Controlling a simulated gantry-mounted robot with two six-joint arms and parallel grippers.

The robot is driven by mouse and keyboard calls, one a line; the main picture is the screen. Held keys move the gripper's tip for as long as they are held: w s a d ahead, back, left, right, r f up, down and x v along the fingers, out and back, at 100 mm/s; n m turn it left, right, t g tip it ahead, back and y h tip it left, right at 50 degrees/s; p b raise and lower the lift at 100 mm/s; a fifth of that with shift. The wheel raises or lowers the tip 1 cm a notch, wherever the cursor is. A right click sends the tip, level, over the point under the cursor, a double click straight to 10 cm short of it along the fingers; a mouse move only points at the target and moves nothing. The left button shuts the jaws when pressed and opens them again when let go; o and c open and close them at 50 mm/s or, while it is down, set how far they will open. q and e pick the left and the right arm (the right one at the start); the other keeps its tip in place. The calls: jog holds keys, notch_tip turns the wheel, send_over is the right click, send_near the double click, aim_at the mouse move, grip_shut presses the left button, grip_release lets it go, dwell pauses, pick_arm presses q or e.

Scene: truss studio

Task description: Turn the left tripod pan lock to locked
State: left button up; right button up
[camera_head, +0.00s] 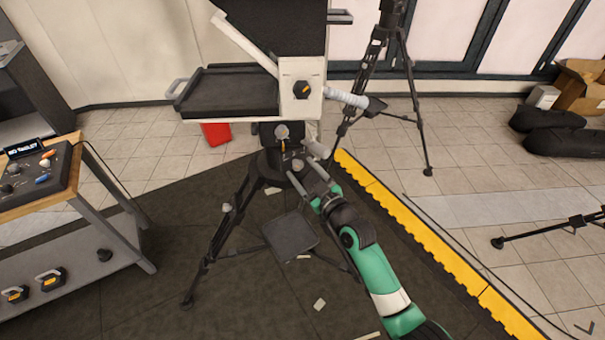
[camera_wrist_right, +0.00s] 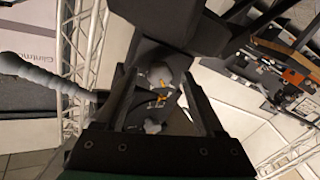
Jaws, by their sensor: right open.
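The near tripod (camera_head: 232,217) stands on the dark mat with a prompter-like rig on top. At its head sit a grey knob (camera_head: 283,131) and another pale grey knob or handle (camera_head: 316,150); I cannot tell surely which is the pan lock. My right gripper (camera_head: 300,168) reaches the tripod head from the lower right. In the right wrist view the gripper (camera_wrist_right: 163,100) is open, with a grey knob (camera_wrist_right: 159,75) and orange marks seen between its fingers. A second pale knob (camera_wrist_right: 152,127) shows lower down. Contact cannot be told. My left gripper is not in view.
A dark tray (camera_head: 235,92) and a white side panel with a black dial (camera_head: 301,90) hang above the head. A pale ribbed handle (camera_head: 345,97) sticks out right. A control table (camera_head: 100,225) stands left, another tripod (camera_head: 405,75) behind. A yellow mat edge (camera_head: 430,240) runs right.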

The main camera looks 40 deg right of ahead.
jog(key=shift+w, duration=0.25)
grip_shut()
